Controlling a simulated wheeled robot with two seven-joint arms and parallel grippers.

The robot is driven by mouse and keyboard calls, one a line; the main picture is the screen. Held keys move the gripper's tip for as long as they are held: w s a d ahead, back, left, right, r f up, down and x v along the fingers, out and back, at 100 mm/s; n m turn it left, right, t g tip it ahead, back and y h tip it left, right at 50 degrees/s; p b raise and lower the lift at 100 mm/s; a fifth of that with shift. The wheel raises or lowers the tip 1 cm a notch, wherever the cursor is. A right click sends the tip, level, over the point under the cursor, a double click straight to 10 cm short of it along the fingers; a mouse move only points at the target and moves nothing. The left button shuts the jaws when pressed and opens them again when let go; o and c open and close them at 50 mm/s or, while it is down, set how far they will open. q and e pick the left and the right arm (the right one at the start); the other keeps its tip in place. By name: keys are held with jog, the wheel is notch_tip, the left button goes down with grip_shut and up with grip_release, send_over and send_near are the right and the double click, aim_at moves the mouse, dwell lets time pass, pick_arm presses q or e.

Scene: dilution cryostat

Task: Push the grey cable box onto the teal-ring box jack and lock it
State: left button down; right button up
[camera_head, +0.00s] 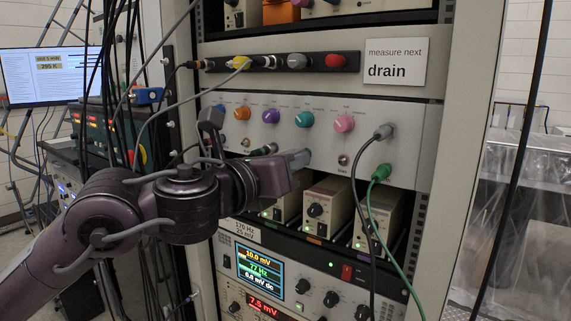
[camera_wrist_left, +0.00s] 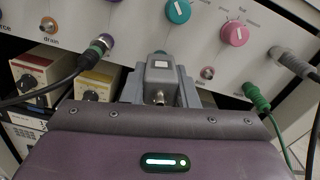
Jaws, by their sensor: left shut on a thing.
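The grey cable box (camera_wrist_left: 161,72) sits between the fingers of my left gripper (camera_wrist_left: 160,85), with a pale label on top and a small metal connector at its near end. In the head view the grey box (camera_head: 299,158) shows at the tip of my left gripper (camera_head: 290,162), close against the front of the knob panel, below the teal knob (camera_head: 304,119). My left gripper is shut on it. Whether the box touches or is seated there I cannot tell. My right gripper is not in view.
A dark cable plug (camera_wrist_left: 96,50) is in the panel just left of the box. To the right are a bare jack (camera_head: 344,160), a grey plug (camera_head: 384,131) with a black cable and a green plug (camera_head: 381,172). A "drain" sign (camera_head: 394,62) hangs above.

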pick_arm(q)
jog(key=shift+a+r+m+b, duration=0.15)
jog(key=shift+r+m+b, duration=0.1)
jog(key=shift+m+b, duration=0.8)
jog(key=c, duration=1.6)
grip_release()
jog(key=shift+r, duration=0.1)
jog(key=o, duration=0.5)
jog(key=shift+w+d+f, duration=0.3)
jog(key=shift+d, duration=0.05)
jog(key=shift+o, duration=0.2)
jog(key=shift+m, duration=0.25)
jog(key=shift+s+a, duration=0.1)
jog(key=v, duration=0.8)
jog(key=shift+s+a, duration=0.2)
jog(key=shift+s, duration=0.05)
jog(key=shift+d+f, duration=0.1)
jog(key=shift+f, duration=0.05)
